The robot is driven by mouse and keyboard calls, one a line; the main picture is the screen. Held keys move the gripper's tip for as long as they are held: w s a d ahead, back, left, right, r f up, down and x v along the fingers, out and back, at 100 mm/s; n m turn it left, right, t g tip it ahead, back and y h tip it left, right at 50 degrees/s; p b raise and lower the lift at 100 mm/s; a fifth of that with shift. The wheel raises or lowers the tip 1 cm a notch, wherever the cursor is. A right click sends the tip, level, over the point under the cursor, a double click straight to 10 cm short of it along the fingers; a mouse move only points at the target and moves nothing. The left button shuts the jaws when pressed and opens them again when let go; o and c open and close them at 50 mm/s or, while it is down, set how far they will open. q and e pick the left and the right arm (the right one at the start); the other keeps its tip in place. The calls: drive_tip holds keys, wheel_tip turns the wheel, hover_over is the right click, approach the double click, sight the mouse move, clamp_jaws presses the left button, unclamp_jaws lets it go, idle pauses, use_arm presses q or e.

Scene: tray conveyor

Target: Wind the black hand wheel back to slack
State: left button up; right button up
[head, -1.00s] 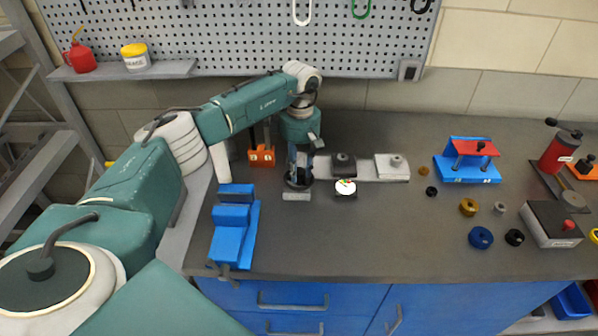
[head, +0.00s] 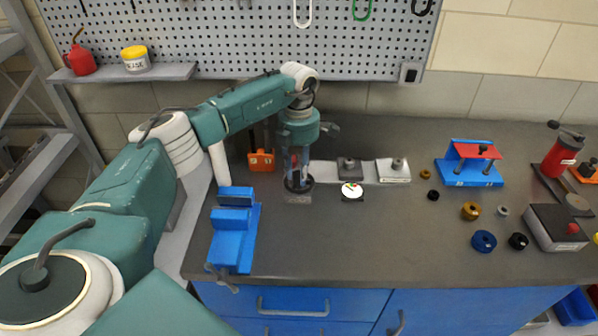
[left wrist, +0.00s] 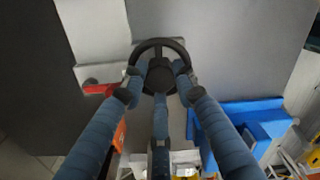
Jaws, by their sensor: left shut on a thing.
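The black hand wheel (head: 299,187) stands low on a small grey base at the left end of a pale metal strip on the bench. In the left wrist view the wheel's dark rim (left wrist: 158,43) and hub show between the blue fingers. My left gripper (head: 299,176) comes down over the wheel from above and is shut on it. Its fingertips (left wrist: 158,78) sit at the rim and hub, and they hide part of the wheel. A round white dial (head: 351,190) with coloured marks lies just right of the wheel. Its reading is too small to tell. My right gripper is not in view.
A blue vise (head: 234,236) stands front left of the wheel, and an orange block (head: 261,160) behind it. Two clamp blocks sit on the strip to the right. A blue and red fixture (head: 470,165) and several rings lie further right. The bench's front middle is clear.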

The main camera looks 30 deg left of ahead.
sight(298, 173)
use_arm(q)
drive_tip(key=n, duration=0.4)
drive_tip(key=shift+w+r+n, duration=0.15)
drive_tip(key=shift+n, duration=0.15)
drive_tip(key=n, duration=0.3)
drive_tip(key=shift+n+p, duration=0.3)
drive_tip(key=n, duration=0.4)
drive_tip(key=shift+r+t+p, duration=0.15)
drive_tip(key=shift+t+p, duration=0.15)
drive_tip(key=shift+n, duration=1.9)
drive_tip(key=shift+a+n+p, duration=0.1)
drive_tip(key=shift+n+p, duration=0.2)
drive_tip(key=o, duration=1.2)
drive_tip(key=shift+c, duration=0.2)
wheel_tip(298, 173, up, 12)
